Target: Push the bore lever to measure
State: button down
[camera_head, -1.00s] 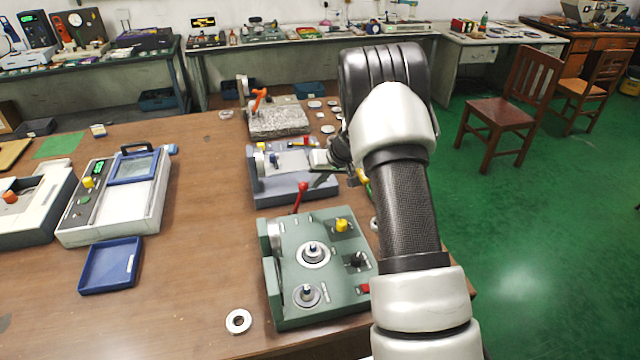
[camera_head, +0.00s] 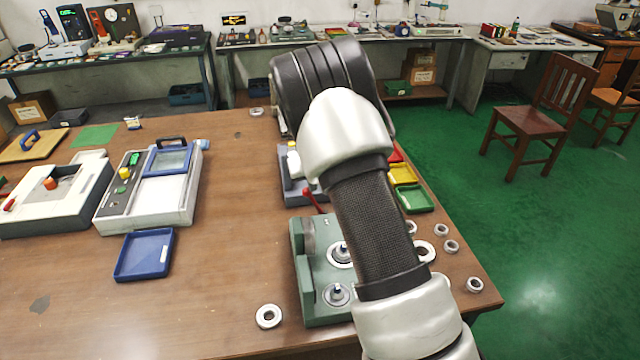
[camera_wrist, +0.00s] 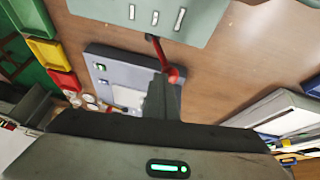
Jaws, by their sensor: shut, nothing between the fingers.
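The green bore fixture (camera_head: 307,287) stands near the front edge of the table, its right part hidden behind my arm. Its red lever (camera_head: 310,199) sticks out from the far side. In the wrist view the green fixture (camera_wrist: 192,28) is at the top, and the lever's red knob (camera_wrist: 174,76) hangs below it. My gripper (camera_wrist: 160,82) is shut and empty, its dark fingers right beside the knob. I cannot tell whether they touch it. In the head view my gripper is hidden behind my arm.
A blue-grey fixture (camera_head: 292,187) stands just beyond the green one. A loose ring (camera_head: 268,316) lies front left, with several more at the right. Yellow (camera_head: 403,174) and green (camera_head: 416,199) trays lie right of my arm. The table between the blue tray (camera_head: 144,255) and the fixtures is clear.

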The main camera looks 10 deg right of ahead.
jog(key=shift+a+f, duration=0.15)
jog(key=shift+a, duration=0.6)
jog(key=shift+s+a, duration=0.1)
jog(key=v, duration=1.2)
jog(key=shift+w+d+r, duration=0.2)
jog(key=shift+d+r, duration=0.15)
jog(key=shift+d, duration=0.25)
